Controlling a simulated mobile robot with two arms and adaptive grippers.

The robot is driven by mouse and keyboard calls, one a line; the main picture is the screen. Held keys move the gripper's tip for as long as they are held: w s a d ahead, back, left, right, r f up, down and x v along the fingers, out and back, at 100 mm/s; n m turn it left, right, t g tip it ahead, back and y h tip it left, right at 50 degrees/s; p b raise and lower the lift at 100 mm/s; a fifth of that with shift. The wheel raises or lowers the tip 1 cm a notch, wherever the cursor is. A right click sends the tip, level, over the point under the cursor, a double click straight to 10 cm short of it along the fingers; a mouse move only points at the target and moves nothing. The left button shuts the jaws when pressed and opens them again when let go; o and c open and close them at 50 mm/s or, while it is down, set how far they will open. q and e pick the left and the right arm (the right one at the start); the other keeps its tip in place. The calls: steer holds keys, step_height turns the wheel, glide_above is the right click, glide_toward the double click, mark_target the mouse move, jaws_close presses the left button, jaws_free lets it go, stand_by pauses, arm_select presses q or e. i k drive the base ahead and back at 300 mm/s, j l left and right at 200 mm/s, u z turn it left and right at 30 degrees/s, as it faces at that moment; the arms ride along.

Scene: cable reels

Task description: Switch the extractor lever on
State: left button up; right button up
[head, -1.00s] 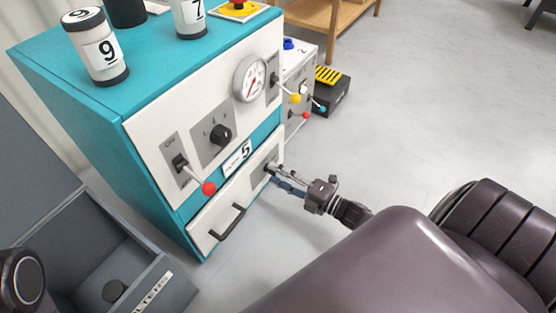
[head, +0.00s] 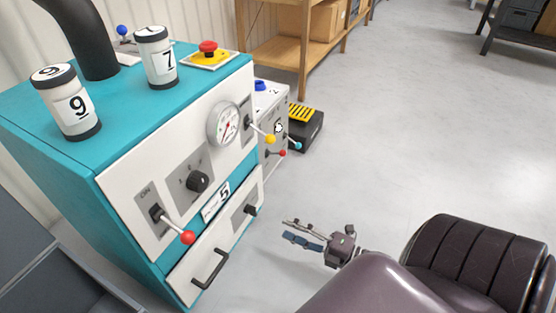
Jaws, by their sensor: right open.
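A teal machine (head: 100,140) with a white front stands at the left in the head view. A lever with a red ball (head: 188,237) sticks out from a plate marked ON at the lower left of its front. A lever with a yellow ball (head: 270,139) is at the right of the front, beside the gauge. A small blue-ball lever (head: 122,31) stands on top at the back. I cannot read which one is the extractor lever. My right gripper (head: 288,230) is open and empty, in free air right of the machine's lower front. My left gripper does not show.
A black knob (head: 197,181), a small lower knob (head: 250,209) and a drawer handle (head: 210,268) stick out from the front. Canisters 9 (head: 70,104) and 7 (head: 156,58) stand on top, near a red emergency button (head: 208,47).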

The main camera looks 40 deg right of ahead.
mark_target(186, 237)
steer(key=k+l, duration=0.3)
steer(key=k, duration=0.15)
steer(key=k+l, duration=0.3)
steer(key=k, duration=0.15)
